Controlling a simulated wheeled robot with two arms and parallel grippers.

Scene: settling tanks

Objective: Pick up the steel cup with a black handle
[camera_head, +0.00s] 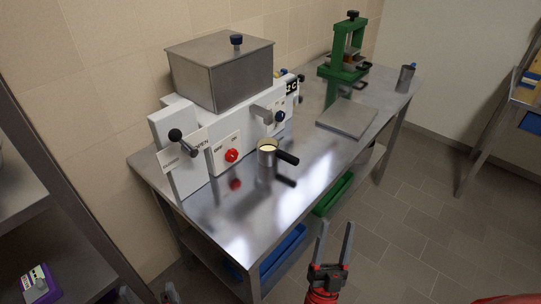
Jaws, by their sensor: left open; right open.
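The steel cup (266,158) stands upright on the steel table in front of the white machine. Its black handle (288,158) points right, and something pale yellow shows inside its rim. My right gripper (335,236) is open and empty, with its two fingers apart, over the floor in front of the table. It is well apart from the cup. My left gripper (149,290) shows only its fingertips at the bottom left edge, open and clear of the cup; the rest is out of frame.
The steel table (226,225) is bare in front of the cup. The white machine (245,130) with a steel tank (222,75) stands behind. A green press (334,90), a grey plate (347,117) and another steel cup (405,79) stand farther right. A dark shelf (75,240) borders the left.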

